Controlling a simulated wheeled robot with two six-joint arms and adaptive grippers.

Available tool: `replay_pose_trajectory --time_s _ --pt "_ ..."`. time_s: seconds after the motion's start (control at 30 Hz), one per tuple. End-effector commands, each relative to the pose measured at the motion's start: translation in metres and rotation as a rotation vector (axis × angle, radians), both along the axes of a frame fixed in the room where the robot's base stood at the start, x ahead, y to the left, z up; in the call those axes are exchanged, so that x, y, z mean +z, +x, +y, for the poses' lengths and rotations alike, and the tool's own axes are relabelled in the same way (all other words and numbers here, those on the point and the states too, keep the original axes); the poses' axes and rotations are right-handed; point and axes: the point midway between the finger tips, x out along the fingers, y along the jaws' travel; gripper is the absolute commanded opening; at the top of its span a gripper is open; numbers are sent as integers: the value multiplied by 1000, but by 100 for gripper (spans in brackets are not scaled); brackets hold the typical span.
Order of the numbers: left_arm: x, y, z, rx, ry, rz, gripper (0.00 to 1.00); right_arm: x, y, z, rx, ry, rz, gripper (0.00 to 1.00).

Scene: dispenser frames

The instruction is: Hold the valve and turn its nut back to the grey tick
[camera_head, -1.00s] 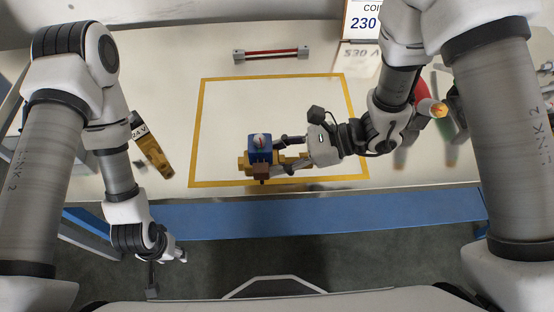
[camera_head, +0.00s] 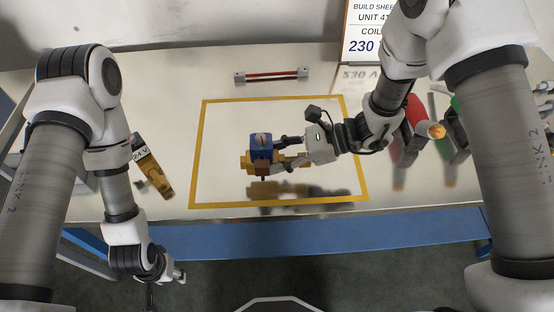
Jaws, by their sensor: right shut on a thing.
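The valve has a brass body (camera_head: 247,161) with a blue block (camera_head: 261,153) and a round pale nut (camera_head: 262,139) with a red mark on top. My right gripper (camera_head: 285,154) reaches in from the right and is shut on the valve. The valve is held upright above the table, with its reflection below it. A grey tick is too small to make out. My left gripper (camera_head: 176,276) is apart from the valve, low at the left in front of the table edge. Its fingers are too small to tell open from shut.
A yellow outlined square (camera_head: 200,135) surrounds the area under the valve. A red bar with grey ends (camera_head: 272,75) lies behind it. A second brass part with a label (camera_head: 153,168) lies left. Red-handled (camera_head: 415,112) and green-handled tools stand right. A build sheet (camera_head: 362,30) stands behind.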

Motion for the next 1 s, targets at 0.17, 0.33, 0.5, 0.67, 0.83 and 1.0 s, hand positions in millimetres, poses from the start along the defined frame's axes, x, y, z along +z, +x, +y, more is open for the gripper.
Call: replay_pose_trajectory --time_s 0.17,0.33,0.5,0.67,0.83,1.0 --pt "0 0 0 0 0 0 46 1 11 0 -1 2 -1 0" --pt "1 0 0 0 0 0 46 1 20 -1 -1 2 -1 0" --pt "0 0 0 0 0 0 46 1 30 -1 0 1 -2 0" --pt "0 0 0 0 0 0 46 1 39 -2 0 1 -2 0" --pt "0 0 0 0 0 0 46 1 49 -3 -1 1 -1 0" --pt "-1 0 0 0 0 0 46 0 58 -3 -1 2 -2 0"
